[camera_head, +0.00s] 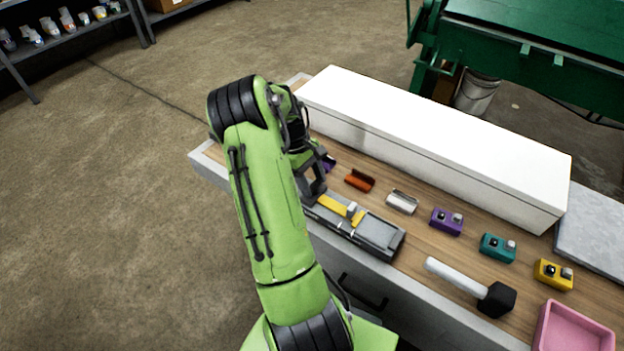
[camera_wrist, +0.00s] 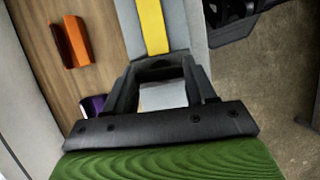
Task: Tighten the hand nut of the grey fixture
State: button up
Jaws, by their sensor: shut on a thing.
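My gripper (camera_head: 314,190) is at the fixture's far left end and is shut on a pale grey squarish piece (camera_wrist: 163,96), apparently the hand nut. The fingers and my arm hide most of it in the head view.
A long white box (camera_head: 430,150) stands along the table's back. An orange bracket (camera_head: 360,181), a silver bracket (camera_head: 402,202), purple (camera_head: 446,222), teal (camera_head: 497,247) and yellow (camera_head: 553,274) blocks, a mallet (camera_head: 494,298) and a pink tray (camera_head: 545,330) lie to the right.

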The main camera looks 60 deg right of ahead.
jog(key=m, duration=0.2)
jog(key=m+y+p, duration=0.1)
jog(key=m, duration=0.1)
jog(key=shift+d+r+m+t, duration=0.15)
jog(key=shift+m+t, duration=0.15)
jog(key=shift+t, duration=0.1)
jog(key=m, duration=0.2)
jog(key=m+t+y+p, duration=0.1)
jog(key=m, duration=0.1)
jog(key=shift+s+d+y, duration=0.1)
jog(key=shift+y, duration=0.2)
jog(key=m+t, duration=0.1)
jog(key=m, duration=0.1)
jog(key=m+p, duration=0.1)
jog(key=m, duration=0.2)
jog(key=shift+s+t+y, duration=0.1)
jog(key=shift+t+y, duration=0.3)
jog(key=shift+s+m+t+p, duration=0.1)
jog(key=shift+m+t+p, duration=0.6)
jog(key=shift+m, duration=1.2)
jog(key=o, duration=1)
jog(key=shift+o, duration=0.2)
jog(key=p+v, duration=0.2)
jog(key=v, duration=1.3)
jog(key=shift+s+d+r, duration=0.15)
jog(key=shift+d+r, duration=0.05)
jog(key=shift+r, duration=0.05)
